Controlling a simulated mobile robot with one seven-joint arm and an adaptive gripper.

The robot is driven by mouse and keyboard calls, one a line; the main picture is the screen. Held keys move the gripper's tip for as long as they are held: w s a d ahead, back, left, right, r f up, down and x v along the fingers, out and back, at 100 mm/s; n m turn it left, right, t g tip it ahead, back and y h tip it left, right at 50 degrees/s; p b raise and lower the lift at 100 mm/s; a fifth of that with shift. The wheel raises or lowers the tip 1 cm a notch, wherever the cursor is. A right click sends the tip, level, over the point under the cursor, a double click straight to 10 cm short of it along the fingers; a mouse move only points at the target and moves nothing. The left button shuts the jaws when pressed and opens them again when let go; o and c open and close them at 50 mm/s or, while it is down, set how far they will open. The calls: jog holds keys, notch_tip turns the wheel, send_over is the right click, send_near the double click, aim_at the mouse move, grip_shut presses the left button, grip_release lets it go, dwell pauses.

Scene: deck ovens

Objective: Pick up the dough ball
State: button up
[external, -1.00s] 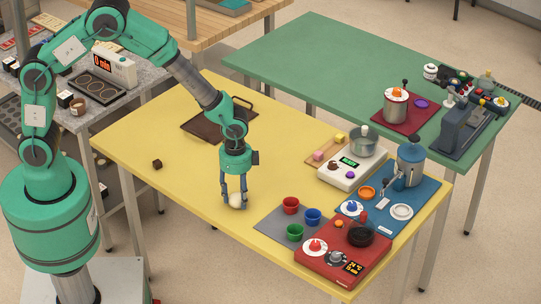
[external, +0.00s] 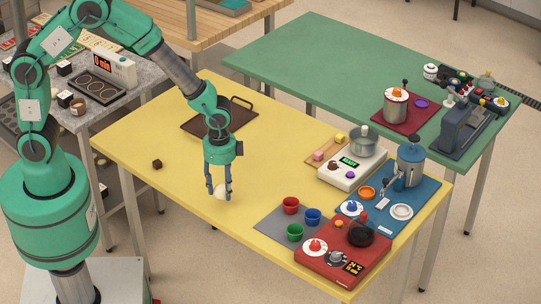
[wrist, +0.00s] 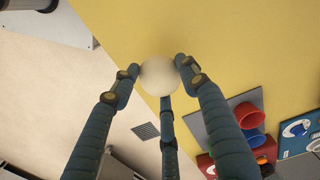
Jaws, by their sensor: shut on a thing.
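The dough ball (external: 221,192) is a pale, cream-coloured sphere. My gripper (external: 220,188) is shut on it above the yellow table (external: 180,130). In the wrist view the dough ball (wrist: 159,77) sits between the fingertips of my gripper (wrist: 158,76), with fingers on the left, on the right and below it. The fingers hide part of the ball in the external view. I cannot tell exactly how high it is above the table.
A dark tray (external: 246,101) with handles lies behind my gripper. A small dark cube (external: 157,164) lies to the left. Red, blue and green cups stand on a grey mat (external: 270,221) to the right, beside a red appliance (external: 318,268). The yellow table's middle is clear.

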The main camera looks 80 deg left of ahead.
jog(key=s+r+p, duration=0.1)
jog(key=s, duration=1)
jog(key=shift+s+a+p, duration=0.15)
jog(key=shift+p, duration=0.15)
